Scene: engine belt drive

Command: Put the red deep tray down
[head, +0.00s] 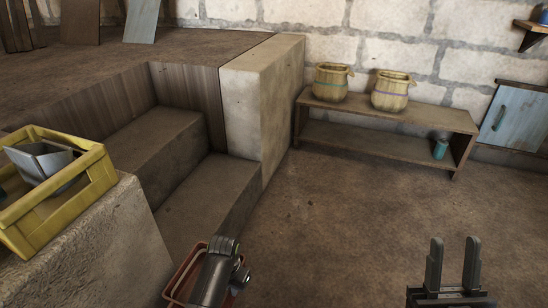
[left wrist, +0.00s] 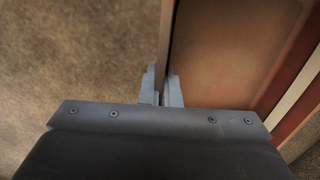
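The red deep tray (head: 180,274) shows at the bottom of the head view, partly hidden behind my left arm and cut off by the picture's edge. In the left wrist view the tray (left wrist: 232,50) fills the right side, with its thin wall running up from between the fingers. My left gripper (left wrist: 161,90) is shut on that wall. In the head view my left wrist (head: 214,274) covers part of the tray. My right gripper (head: 453,262) is open and empty at the bottom right, with its two fingers apart and pointing up in the picture.
A yellow crate (head: 66,211) with grey items stands on a rough stone block (head: 120,240) at left. Steps (head: 208,192) lead up to a platform. A low wooden shelf (head: 400,118) holds two baskets and a teal can. The brown floor (head: 340,220) is clear.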

